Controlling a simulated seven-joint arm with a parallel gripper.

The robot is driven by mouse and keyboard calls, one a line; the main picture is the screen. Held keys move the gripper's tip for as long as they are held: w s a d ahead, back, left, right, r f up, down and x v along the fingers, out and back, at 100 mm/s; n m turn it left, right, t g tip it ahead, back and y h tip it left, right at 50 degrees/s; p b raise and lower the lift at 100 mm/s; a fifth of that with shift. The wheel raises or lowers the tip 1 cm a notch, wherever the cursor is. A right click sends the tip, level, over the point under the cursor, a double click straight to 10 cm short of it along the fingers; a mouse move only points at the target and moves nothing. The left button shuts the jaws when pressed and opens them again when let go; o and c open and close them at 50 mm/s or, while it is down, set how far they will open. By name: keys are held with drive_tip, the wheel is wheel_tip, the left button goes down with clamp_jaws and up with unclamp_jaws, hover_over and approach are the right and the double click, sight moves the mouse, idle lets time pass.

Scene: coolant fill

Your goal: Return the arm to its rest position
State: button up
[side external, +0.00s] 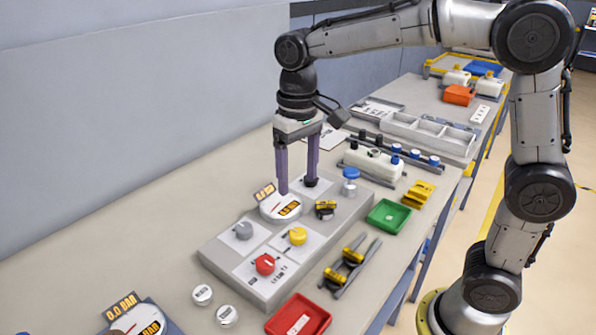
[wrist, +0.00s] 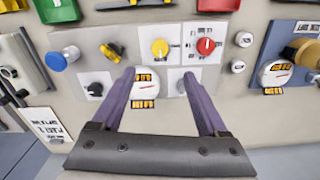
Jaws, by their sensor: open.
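My gripper (side external: 298,185) is open and empty, pointing down above the far end of the grey control panel (side external: 222,262). Its two purple fingers also show in the wrist view (wrist: 165,103), one on each side of the round white gauge (wrist: 147,83). In the side view the gauge (side external: 277,208) is partly behind a finger. A black knob (side external: 311,180) is close beside the fingers; I cannot tell if they touch it. The panel also bears a grey knob (side external: 243,231), a yellow knob (side external: 298,236) and a red knob (side external: 265,264).
A green tray (side external: 389,216) and a red tray (side external: 298,318) lie along the table's front edge. A blue-capped part (side external: 350,180) and a white tank (side external: 373,164) stand right of the gripper. A second gauge (side external: 138,320) is at the lower left. The wall (side external: 140,110) is behind.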

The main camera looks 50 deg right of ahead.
drive_tip(key=shift+r, duration=0.15)
drive_tip(key=s+d+r+t, duration=0.35)
drive_tip(key=s+r, duration=0.25)
drive_tip(key=s, duration=0.5)
drive_tip(key=s+d+f+n+t, duration=0.1)
drive_tip(key=s+d+f+t, duration=0.1)
drive_tip(key=s+f, duration=0.5)
drive_tip(key=shift+s+f+n, duration=0.15)
drive_tip(key=shift+s+n, duration=0.15)
drive_tip(key=shift+s, duration=0.2)
